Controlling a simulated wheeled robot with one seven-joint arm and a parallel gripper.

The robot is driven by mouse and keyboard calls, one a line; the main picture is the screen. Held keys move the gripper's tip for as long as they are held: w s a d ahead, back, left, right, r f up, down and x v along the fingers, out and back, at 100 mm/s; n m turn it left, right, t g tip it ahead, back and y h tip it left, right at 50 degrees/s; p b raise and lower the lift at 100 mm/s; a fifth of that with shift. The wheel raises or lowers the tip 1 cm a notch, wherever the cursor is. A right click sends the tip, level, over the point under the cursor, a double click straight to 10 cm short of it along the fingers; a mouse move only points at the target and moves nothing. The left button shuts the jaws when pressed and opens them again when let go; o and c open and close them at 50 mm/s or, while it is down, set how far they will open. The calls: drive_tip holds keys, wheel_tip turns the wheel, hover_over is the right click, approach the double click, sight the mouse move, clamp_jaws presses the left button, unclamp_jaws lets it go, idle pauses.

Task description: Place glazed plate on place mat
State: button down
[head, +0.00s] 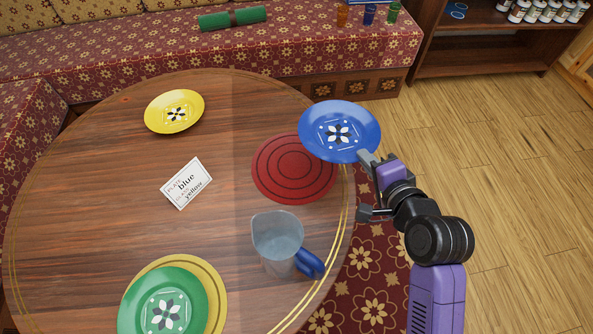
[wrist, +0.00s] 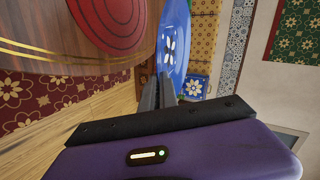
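A blue glazed plate (head: 339,131) with a white-and-dark flower centre is held by its near right rim in my gripper (head: 369,158). It is raised and tilted, over the table's right edge, and overlaps the upper right of the red round place mat (head: 294,181) in the head view. The mat has dark rings and lies bare on the table. The wrist view shows the blue plate (wrist: 173,42) edge-on between my fingers, with the red mat (wrist: 108,22) to its left. A card (head: 187,183) on the table reads "plate blue", with "yellow" on a lower line.
On the round wooden table (head: 120,190) stand a grey jug (head: 277,240) with a blue handle, a yellow plate (head: 174,111), and a green plate (head: 165,303) on a yellow round mat (head: 218,290). A patterned bench (head: 110,55) runs behind.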

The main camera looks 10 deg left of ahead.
sight(321, 189)
drive_tip(key=a+r+n+y, duration=0.1)
drive_tip(key=a+r, duration=0.1)
drive_tip(key=a+r+n+b, duration=0.1)
drive_tip(key=a+r, duration=0.1)
drive_tip(key=a, duration=0.1)
drive_tip(key=a+r+g+y, duration=0.1)
drive_tip(key=a+r, duration=0.2)
drive_tip(key=shift+w+a+n+y+b, duration=0.2)
drive_tip(key=shift+w+n+y+b, duration=0.1)
drive_tip(key=shift+n, duration=0.1)
drive_tip(key=shift+s+a+f, duration=0.15)
drive_tip(key=shift+a+f, duration=0.05)
wheel_tip(321, 189, down, 19)
drive_tip(key=b, duration=0.4)
drive_tip(key=shift+f+b, duration=0.15)
drive_tip(key=shift+b, duration=0.25)
drive_tip(key=c, duration=2)
unclamp_jaws()
drive_tip(key=shift+f, duration=0.15)
drive_tip(key=shift+c, duration=0.2)
drive_tip(key=shift+o, duration=0.5)
drive_tip(key=p+v, duration=0.2)
drive_tip(key=v, duration=1)
drive_tip(key=shift+d+r, duration=0.1)
drive_tip(key=shift+r, duration=0.1)
